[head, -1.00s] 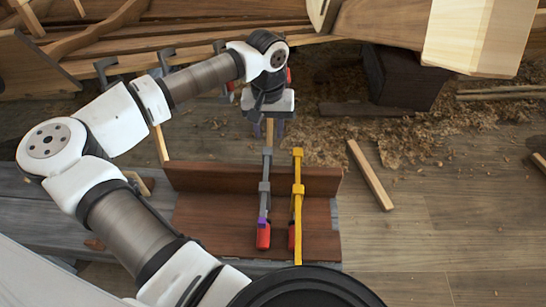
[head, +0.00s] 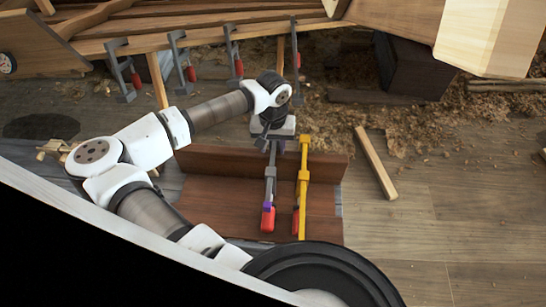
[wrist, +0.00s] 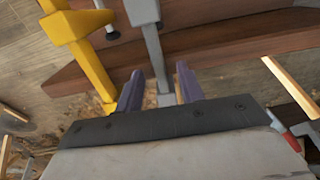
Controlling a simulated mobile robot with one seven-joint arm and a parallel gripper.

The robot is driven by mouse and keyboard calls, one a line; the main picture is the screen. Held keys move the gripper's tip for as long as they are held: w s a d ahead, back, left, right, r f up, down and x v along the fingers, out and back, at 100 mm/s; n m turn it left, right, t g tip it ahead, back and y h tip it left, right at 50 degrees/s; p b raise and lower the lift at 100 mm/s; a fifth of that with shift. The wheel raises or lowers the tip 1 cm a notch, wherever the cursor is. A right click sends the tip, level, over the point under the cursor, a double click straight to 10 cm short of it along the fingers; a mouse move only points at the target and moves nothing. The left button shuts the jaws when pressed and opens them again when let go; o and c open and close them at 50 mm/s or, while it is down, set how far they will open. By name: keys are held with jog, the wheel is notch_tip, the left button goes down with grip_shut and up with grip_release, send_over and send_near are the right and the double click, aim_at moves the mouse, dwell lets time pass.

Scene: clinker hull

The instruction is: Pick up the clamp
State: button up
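A grey bar clamp (head: 270,187) with a red handle lies on the reddish-brown wooden workpiece, its far end reaching past the raised back board. A yellow bar clamp (head: 303,180), also with a red handle, lies just right of it. My gripper (head: 276,143) is over the far end of the grey clamp and partly hides it. In the wrist view, my gripper's purple fingers (wrist: 159,75) are apart, with the grey clamp's bar (wrist: 152,45) running between them and a gap on each side. The yellow clamp (wrist: 90,62) shows left of the fingers there.
The workpiece (head: 220,205) has an upright back board (head: 225,160). Several other clamps hang along the hull plank (head: 200,32) behind. A dark block (head: 412,70) and wood shavings lie on the floor, with a loose stick (head: 376,163) to the right. The right floor is mostly clear.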

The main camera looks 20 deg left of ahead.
jog(key=shift+f, duration=0.8)
grip_shut()
jog(key=shift+r, duration=0.1)
dwell(0.7)
